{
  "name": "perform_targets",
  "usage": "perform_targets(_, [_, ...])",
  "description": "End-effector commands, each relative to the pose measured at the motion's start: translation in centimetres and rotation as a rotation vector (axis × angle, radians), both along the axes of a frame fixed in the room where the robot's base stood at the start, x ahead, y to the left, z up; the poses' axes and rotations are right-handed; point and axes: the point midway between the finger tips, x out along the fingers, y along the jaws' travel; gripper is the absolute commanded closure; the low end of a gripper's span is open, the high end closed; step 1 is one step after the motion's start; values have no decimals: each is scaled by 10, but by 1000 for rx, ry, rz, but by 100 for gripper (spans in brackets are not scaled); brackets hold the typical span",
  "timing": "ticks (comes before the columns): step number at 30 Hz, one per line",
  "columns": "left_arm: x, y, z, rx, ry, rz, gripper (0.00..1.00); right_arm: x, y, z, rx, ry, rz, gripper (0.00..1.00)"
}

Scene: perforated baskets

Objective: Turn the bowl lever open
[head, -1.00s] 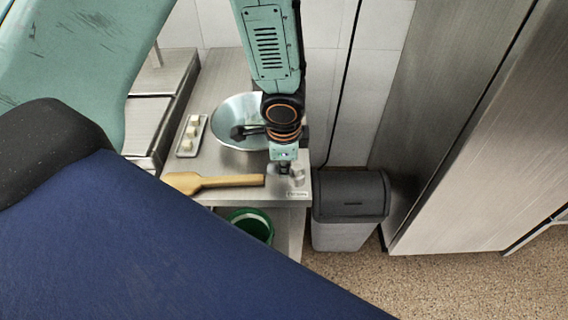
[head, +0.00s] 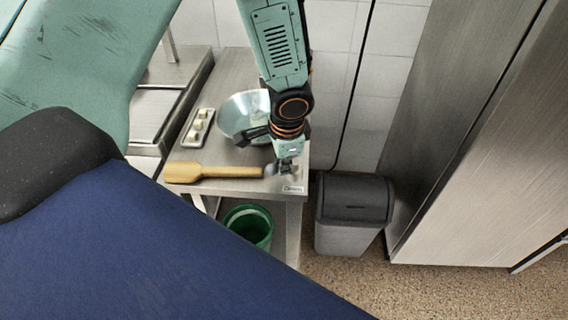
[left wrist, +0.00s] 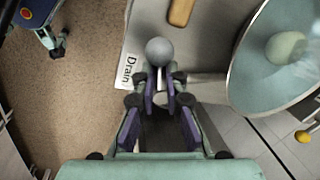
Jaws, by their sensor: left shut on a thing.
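The shiny metal bowl (head: 234,118) stands on the steel table, partly hidden behind my left arm. In the left wrist view the bowl (left wrist: 245,85) is at the right, with a pale round lump or reflection inside. A lever rod (left wrist: 203,77) runs from the bowl's side to a grey ball knob (left wrist: 159,51). My left gripper (left wrist: 162,88) is shut on the lever close to the knob, its fingers on either side. In the head view my left gripper (head: 284,166) is low over the table's front right corner, and the lever is mostly hidden there. My right gripper is not in view.
A wooden paddle (head: 210,171) lies along the table's front edge. A small tray (head: 197,132) with pale pieces is left of the bowl. A "Drain" label (left wrist: 131,71) is near the knob. A green bucket (head: 249,228) is below; a grey bin (head: 354,212) stands right.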

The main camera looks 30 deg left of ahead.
Motion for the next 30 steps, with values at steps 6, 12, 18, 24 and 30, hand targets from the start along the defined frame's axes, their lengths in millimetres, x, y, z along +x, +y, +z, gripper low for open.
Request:
perform_targets(6, [-5,-2,-2,5,9,193,100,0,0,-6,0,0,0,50])
perform_targets(12, [-7,-6,-2,5,9,384,100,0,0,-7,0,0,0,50])
perform_targets(18, [-8,-12,-2,5,9,576,100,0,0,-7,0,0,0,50])
perform_targets(24, [-8,-18,-2,6,10,766,100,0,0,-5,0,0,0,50])
perform_targets(30, [-7,-24,-2,7,11,937,100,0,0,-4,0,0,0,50])
